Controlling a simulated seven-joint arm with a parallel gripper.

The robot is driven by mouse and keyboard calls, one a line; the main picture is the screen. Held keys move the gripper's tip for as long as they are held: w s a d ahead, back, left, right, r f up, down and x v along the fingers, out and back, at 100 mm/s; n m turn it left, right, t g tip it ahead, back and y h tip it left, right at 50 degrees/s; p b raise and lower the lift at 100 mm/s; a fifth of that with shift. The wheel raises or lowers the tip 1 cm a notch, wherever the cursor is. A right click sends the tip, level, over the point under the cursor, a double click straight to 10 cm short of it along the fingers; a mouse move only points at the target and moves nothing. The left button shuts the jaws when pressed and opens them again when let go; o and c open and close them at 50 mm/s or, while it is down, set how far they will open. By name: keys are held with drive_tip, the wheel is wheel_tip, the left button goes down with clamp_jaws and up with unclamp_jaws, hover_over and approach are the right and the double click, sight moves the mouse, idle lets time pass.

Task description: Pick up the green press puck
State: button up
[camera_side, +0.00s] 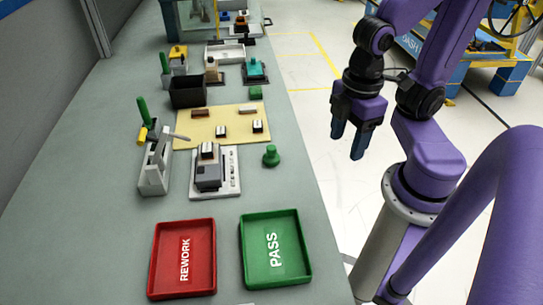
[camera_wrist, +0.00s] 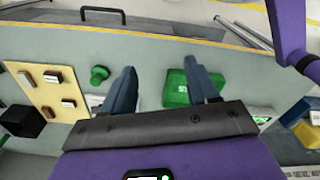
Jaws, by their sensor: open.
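The green press puck (camera_side: 271,155) is a small knobbed piece standing upright on the grey bench, right of a white-based device. In the wrist view the puck (camera_wrist: 99,74) lies just left of the left finger, outside the jaws. My gripper (camera_side: 347,143) is open and empty, raised and pointing down. In the side view it appears to the right of the bench edge, apart from the puck. In the wrist view its two fingers (camera_wrist: 160,66) are spread apart.
A white-based device (camera_side: 210,172) stands left of the puck. A green PASS tray (camera_side: 274,248) and a red REWORK tray (camera_side: 182,259) lie in front. A beige mat (camera_side: 222,125) with small blocks lies behind. A grey tool holder (camera_side: 155,168) stands at left.

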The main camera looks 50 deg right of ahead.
wheel_tip(320, 180, up, 3)
drive_tip(key=n, duration=0.5)
hover_over(272, 147)
wheel_tip(272, 147, down, 17)
drive_tip(key=shift+f, duration=0.2)
drive_tip(key=shift+a, duration=0.1)
idle(0.6)
clamp_jaws()
